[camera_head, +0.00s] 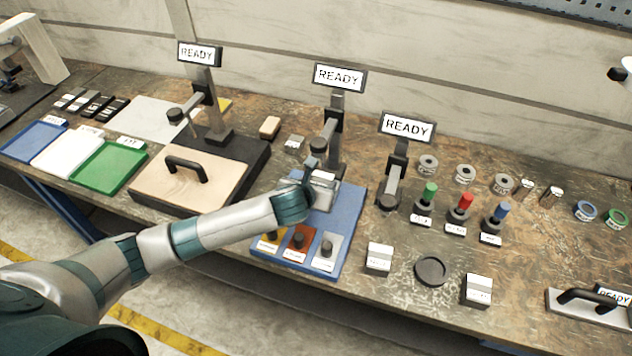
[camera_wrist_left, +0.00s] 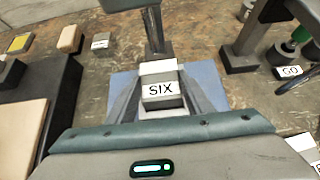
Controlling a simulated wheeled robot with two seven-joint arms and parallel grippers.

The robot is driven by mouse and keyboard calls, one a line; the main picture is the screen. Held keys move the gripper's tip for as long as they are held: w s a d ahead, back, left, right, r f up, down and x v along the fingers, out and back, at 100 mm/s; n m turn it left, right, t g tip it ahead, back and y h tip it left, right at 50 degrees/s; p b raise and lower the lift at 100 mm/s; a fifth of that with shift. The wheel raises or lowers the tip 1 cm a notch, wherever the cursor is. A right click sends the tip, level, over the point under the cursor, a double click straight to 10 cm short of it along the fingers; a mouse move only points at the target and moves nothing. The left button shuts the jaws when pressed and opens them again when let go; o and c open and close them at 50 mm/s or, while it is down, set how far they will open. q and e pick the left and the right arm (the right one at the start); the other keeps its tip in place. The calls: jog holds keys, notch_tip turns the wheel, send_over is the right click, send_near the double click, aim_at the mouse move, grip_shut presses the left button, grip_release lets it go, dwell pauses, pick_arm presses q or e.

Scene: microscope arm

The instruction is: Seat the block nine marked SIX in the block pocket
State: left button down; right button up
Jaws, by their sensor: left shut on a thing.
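The block marked SIX (camera_wrist_left: 160,90) is a pale grey block with a white label, held between the fingers of my left gripper (camera_wrist_left: 161,102). In the head view, the pale block (camera_head: 322,187) is at the upper part of the blue board (camera_head: 345,225), and my left gripper (camera_head: 316,188) is shut on it from the near left. The block looks about level. I cannot tell whether it touches the board. No pocket can be made out; the block and gripper cover that part of the board. My right gripper is not in view.
A dark post with a READY sign (camera_head: 340,77) rises just behind the block. Coloured plates with black knobs (camera_head: 298,241) fill the board's front. A wooden lid with a handle (camera_head: 165,190) lies left. Pale blocks (camera_head: 379,258) and a dark round dish (camera_head: 431,271) stand right.

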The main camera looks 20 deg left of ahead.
pick_arm(q)
jog(key=shift+r, duration=0.3)
jog(key=shift+d, duration=0.1)
jog(key=shift+f, duration=0.65)
jog(key=c, duration=0.9)
grip_release()
jog(key=shift+s+f, duration=0.1)
jog(key=shift+f, duration=0.05)
